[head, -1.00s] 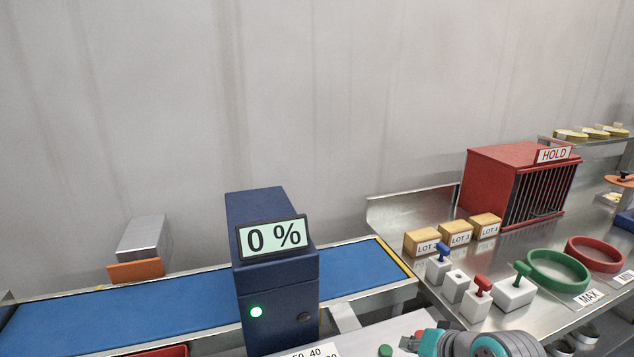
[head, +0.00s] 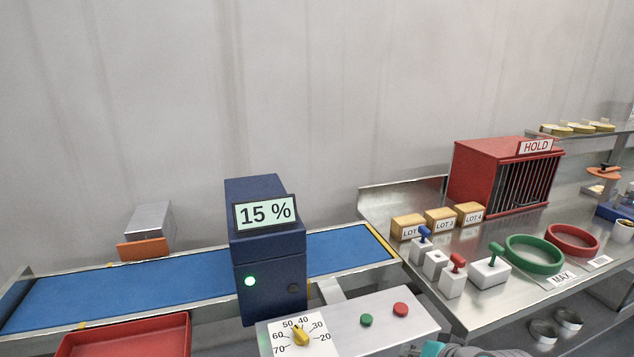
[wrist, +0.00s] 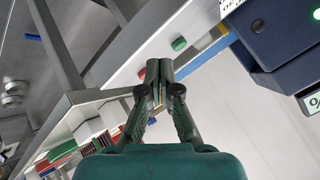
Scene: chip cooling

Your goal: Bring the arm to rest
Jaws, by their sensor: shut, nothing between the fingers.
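My gripper (wrist: 160,75) is shut and empty in the wrist view, its dark fingertips together. The control panel edge with a green button (wrist: 179,44) and a red button lies beyond the fingertips there. In the head view only a teal and grey part of my arm shows at the bottom edge; the fingers are out of that view. The control panel (head: 345,318) carries a green button (head: 366,320), a red button (head: 400,310) and a yellow dial (head: 300,336). The dark blue machine's display (head: 266,211) reads 15 %, with a lit green lamp (head: 250,281).
A blue conveyor (head: 130,293) runs through the machine. A red tray (head: 130,340) is at lower left. The right bench holds LOT boxes (head: 440,220), a red HOLD cage (head: 490,178), lever blocks, a green ring (head: 533,254) and a red ring (head: 572,240).

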